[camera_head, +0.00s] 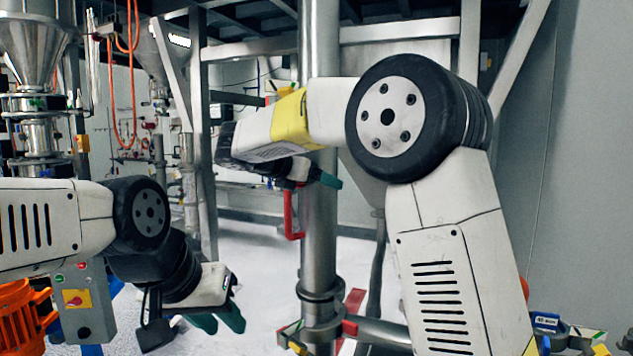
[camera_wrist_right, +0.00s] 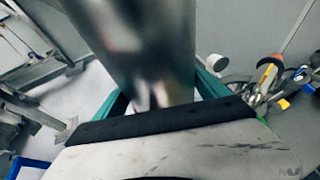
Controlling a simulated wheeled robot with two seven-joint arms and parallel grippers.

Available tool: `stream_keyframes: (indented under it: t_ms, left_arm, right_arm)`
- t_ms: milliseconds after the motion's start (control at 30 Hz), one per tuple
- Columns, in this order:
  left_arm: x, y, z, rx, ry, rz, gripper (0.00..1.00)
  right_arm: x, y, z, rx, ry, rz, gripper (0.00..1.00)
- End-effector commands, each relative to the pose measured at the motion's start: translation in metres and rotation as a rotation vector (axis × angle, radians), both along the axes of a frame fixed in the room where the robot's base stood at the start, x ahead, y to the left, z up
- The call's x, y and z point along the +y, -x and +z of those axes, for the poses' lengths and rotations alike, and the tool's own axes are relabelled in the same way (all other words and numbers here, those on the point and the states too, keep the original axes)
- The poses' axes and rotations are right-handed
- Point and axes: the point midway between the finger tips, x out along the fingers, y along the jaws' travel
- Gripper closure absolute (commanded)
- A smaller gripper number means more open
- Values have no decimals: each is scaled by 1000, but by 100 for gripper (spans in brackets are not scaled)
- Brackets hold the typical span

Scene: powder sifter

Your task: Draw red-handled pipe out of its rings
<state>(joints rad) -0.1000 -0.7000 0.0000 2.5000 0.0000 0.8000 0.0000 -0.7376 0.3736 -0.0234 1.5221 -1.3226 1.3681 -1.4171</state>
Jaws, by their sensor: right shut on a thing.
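The steel pipe (camera_head: 319,235) stands upright right of centre in the head view, with a red handle (camera_head: 290,216) on its left side. Ring-like collars (camera_head: 321,297) go around its lower part. My right gripper (camera_head: 322,180) reaches the pipe just above the handle, and part of it is hidden behind the pipe and my arm. In the right wrist view its green fingers lie on both sides of the pipe (camera_wrist_right: 140,50), shut on it. My left gripper (camera_head: 219,319) hangs at lower left, away from the pipe, its green fingers apart and empty.
A steel frame (camera_head: 200,130) and a hopper (camera_head: 35,45) stand at the back left. An orange motor (camera_head: 20,318) and a grey switch box (camera_head: 84,300) are at lower left. A horizontal pipe (camera_head: 385,332) runs at the bottom. Pale floor (camera_head: 255,250) lies open between.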

Motion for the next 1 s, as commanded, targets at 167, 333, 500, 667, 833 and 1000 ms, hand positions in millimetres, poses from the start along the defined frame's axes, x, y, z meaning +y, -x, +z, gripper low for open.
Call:
stream_keyframes:
  t_ms: [167, 333, 500, 667, 833, 1000]
  left_arm:
    - [0, 0, 0, 0, 0, 0, 68]
    - [0, 0, 0, 0, 0, 0, 68]
    - [0, 0, 0, 0, 0, 0, 68]
    - [0, 0, 0, 0, 0, 0, 68]
    - [0, 0, 0, 0, 0, 0, 68]
    - [0, 0, 0, 0, 0, 0, 68]
  right_arm:
    - [0, 0, 4, -8, -1, 1, 90]
    - [0, 0, 4, -8, -1, 1, 90]
    - [0, 0, 5, -8, -1, 1, 90]
    - [0, 0, 5, -8, -1, 1, 90]
    - [0, 0, 6, -8, -1, 1, 90]
    - [0, 0, 7, -9, 0, 1, 90]
